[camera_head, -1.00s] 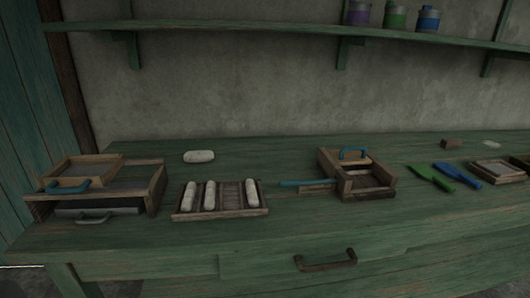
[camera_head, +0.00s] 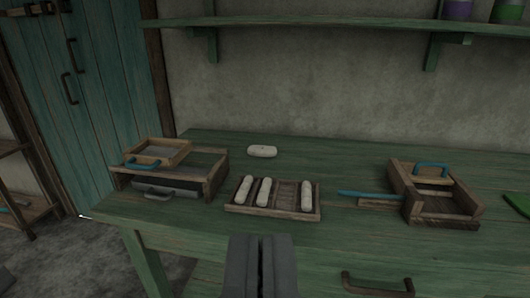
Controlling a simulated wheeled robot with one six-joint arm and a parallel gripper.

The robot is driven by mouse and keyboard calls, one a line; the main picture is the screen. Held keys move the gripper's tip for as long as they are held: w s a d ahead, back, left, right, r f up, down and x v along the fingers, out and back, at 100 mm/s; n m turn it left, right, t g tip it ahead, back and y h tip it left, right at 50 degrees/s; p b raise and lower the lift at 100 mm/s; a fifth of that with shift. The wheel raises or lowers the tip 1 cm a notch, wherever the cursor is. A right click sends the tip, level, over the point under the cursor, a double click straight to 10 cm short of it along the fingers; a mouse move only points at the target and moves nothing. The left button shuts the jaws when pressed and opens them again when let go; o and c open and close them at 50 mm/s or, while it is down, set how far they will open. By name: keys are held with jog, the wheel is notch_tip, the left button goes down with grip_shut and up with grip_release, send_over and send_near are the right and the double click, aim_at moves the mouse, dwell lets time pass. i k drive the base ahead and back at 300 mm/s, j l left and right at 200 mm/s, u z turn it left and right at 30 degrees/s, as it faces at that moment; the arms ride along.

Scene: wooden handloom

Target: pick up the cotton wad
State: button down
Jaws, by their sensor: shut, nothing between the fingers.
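A white, rounded oblong piece (camera_head: 262,151), which looks like the cotton wad, lies alone on the green table behind a slotted wooden tray (camera_head: 272,212). Similar white pieces lie in the tray: two side by side at the left, one of them here (camera_head: 264,191), and one (camera_head: 307,196) at the right end. An empty slot area shows between them. My gripper (camera_head: 261,242) is at the bottom middle, shut and empty, in front of the table's near edge and apart from the tray and the lone piece.
A wooden box with a blue-handled frame on top (camera_head: 157,152) stands left of the tray. An open wooden box with a blue handle (camera_head: 436,195) and a blue stick (camera_head: 370,195) are at the right. A shelf (camera_head: 330,27) runs above. The table around the lone piece is clear.

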aim_at(259, 151)
jog(key=i+j, duration=0.2)
jog(key=i, duration=0.3)
jog(key=i+j, duration=0.2)
jog(key=i, duration=0.3)
jog(key=i+j, duration=0.2)
jog(key=i, duration=0.3)
